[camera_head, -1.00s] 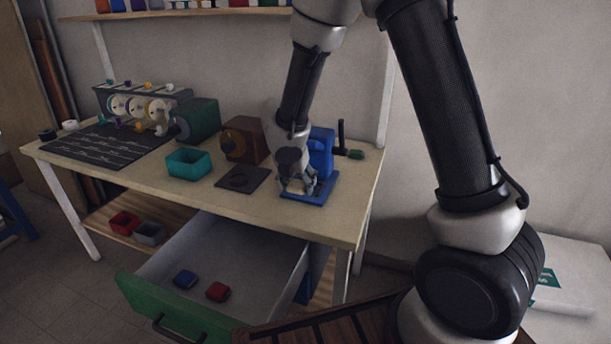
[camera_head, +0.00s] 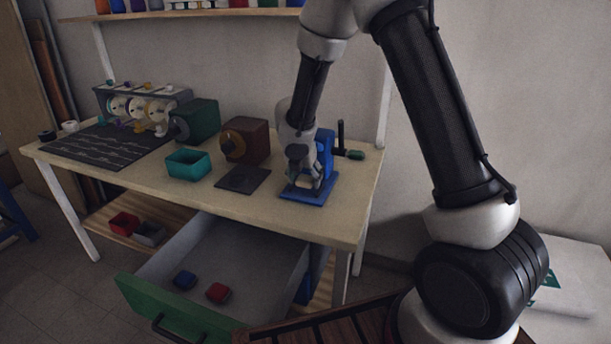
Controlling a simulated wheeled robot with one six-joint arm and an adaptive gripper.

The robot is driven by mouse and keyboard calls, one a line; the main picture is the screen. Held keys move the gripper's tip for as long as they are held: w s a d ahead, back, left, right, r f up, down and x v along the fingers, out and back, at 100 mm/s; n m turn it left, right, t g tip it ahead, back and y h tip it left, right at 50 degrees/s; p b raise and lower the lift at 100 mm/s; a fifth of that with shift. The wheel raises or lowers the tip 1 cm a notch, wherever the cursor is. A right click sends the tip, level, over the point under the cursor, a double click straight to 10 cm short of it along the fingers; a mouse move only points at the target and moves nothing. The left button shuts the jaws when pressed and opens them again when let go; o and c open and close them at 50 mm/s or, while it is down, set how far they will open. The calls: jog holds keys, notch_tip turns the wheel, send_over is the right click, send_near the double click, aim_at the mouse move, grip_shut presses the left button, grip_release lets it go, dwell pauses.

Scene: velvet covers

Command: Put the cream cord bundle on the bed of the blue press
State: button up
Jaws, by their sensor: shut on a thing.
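The blue press (camera_head: 326,150) stands at the right end of the workbench, with its flat blue bed (camera_head: 300,197) at the front. My gripper (camera_head: 304,184) is right over the bed, in front of the press column. It is shut on the cream cord bundle (camera_head: 309,181), of which only a small pale part shows between the fingers. The fingers hide the rest of it. I cannot tell whether the bundle touches the bed.
A dark square mat (camera_head: 243,180) and a brown machine (camera_head: 245,142) are left of the press. A teal bin (camera_head: 188,164) stands further left. A drawer (camera_head: 222,255) is open below the bench.

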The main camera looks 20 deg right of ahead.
jog(key=shift+f, duration=0.4)
jog(key=o, duration=0.9)
